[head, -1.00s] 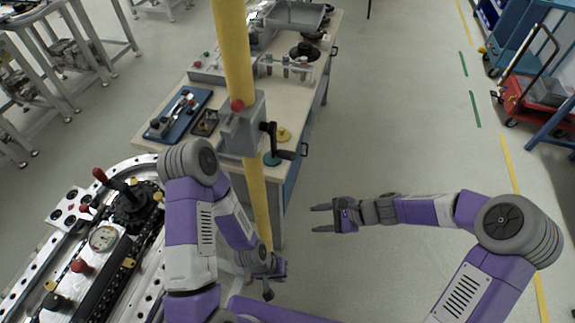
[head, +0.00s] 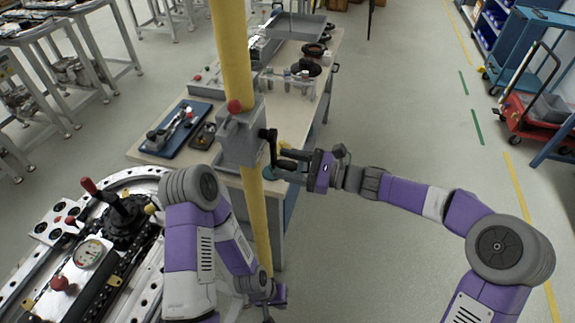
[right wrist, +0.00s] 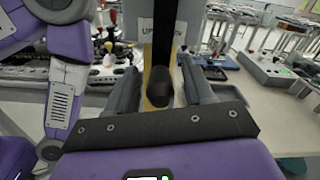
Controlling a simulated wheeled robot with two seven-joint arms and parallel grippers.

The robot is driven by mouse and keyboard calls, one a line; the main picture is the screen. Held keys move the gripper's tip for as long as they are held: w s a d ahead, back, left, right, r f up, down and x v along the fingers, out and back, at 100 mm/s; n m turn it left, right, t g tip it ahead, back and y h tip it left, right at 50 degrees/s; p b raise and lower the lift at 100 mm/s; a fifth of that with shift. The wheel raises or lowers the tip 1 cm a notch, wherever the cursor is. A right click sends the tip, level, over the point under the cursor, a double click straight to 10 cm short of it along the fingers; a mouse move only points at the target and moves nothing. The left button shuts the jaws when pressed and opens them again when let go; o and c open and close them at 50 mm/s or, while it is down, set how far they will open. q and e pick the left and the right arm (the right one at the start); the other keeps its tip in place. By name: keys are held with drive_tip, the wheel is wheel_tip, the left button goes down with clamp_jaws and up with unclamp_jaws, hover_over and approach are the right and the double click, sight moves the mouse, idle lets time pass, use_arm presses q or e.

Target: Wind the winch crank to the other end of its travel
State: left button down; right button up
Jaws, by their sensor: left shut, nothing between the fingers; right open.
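The winch is a grey box (head: 241,137) with a red knob on top, fixed to a yellow post (head: 234,60). Its black crank (head: 268,143) is on the right side, with the crank arm slanting down to a handle. My right gripper (head: 286,165) is open at the handle, its fingers pointing left. In the right wrist view the black handle (right wrist: 159,86) appears end-on between the two open fingers (right wrist: 160,95); I cannot tell if either finger touches it. My left gripper (head: 267,303) is shut and empty, low beside the post's foot.
A workbench (head: 300,125) with a blue tray (head: 178,130) and other parts stands behind the post. A ring track with a gauge (head: 88,254) and levers lies at the lower left. The floor to the right is clear up to a red cart (head: 535,115).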

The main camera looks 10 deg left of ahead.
drive_tip(key=shift+a, duration=0.1)
drive_tip(key=shift+f, duration=0.1)
clamp_jaws()
drive_tip(key=shift+w, duration=0.1)
